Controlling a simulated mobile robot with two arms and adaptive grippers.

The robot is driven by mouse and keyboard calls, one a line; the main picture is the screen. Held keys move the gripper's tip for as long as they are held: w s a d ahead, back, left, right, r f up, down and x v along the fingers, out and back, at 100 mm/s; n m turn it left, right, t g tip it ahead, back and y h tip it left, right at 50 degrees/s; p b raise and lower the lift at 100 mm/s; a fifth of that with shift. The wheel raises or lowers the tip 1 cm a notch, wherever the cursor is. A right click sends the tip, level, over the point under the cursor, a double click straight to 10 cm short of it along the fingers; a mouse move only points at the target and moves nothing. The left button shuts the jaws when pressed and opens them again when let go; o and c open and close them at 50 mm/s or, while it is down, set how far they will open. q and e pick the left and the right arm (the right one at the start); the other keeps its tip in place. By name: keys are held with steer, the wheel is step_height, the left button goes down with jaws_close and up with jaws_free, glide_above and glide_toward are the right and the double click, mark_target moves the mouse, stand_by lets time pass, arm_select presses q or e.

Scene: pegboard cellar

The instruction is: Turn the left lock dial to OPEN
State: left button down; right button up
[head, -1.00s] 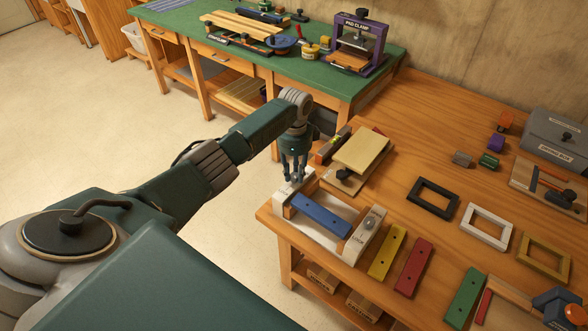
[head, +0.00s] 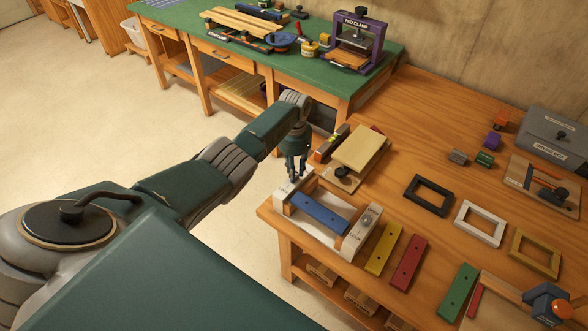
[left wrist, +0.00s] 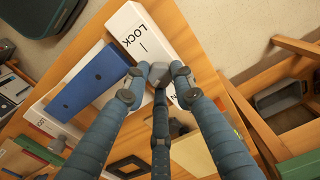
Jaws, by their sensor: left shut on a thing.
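A white lock fixture with a blue bar (head: 320,213) lies at the front left corner of the wooden bench. Its left end block (head: 284,191) carries the left lock dial, largely hidden by my fingers in the head view. In the left wrist view the dial (left wrist: 158,73) is a grey knob on the white block marked LOCK (left wrist: 132,33). My left gripper (head: 295,177) points down over this block; it also shows in the wrist view (left wrist: 158,80), its fingers shut around the dial. The word OPEN is not readable there. The right lock dial (head: 367,219) sits free on the other end block.
Yellow (head: 382,250) and red (head: 408,263) bars lie right of the fixture. A wooden board with a pale block (head: 360,148) stands close behind my left gripper. Black (head: 428,196) and white (head: 479,223) frames lie farther right. A green bench (head: 235,55) stands behind.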

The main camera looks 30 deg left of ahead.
arm_select(q)
steer(key=n, duration=0.3)
steer(key=shift+w+d+r+n+p, duration=0.15)
steer(key=shift+w+r+n+p, duration=0.15)
steer(key=shift+w+r+p, duration=0.1)
steer(key=n, duration=0.3)
steer(key=shift+n+p, duration=0.3)
steer(key=shift+p, duration=0.05)
steer(key=n, duration=0.3)
steer(key=shift+a+n+p, duration=0.3)
steer(key=shift+a+n, duration=0.15)
steer(key=shift+n, duration=1.25)
steer(key=shift+a, duration=0.1)
steer(key=c, duration=1.5)
jaws_free()
steer(key=shift+s, duration=0.1)
steer(key=shift+o, duration=0.2)
steer(key=shift+s+f, duration=0.15)
steer(key=shift+f, duration=0.15)
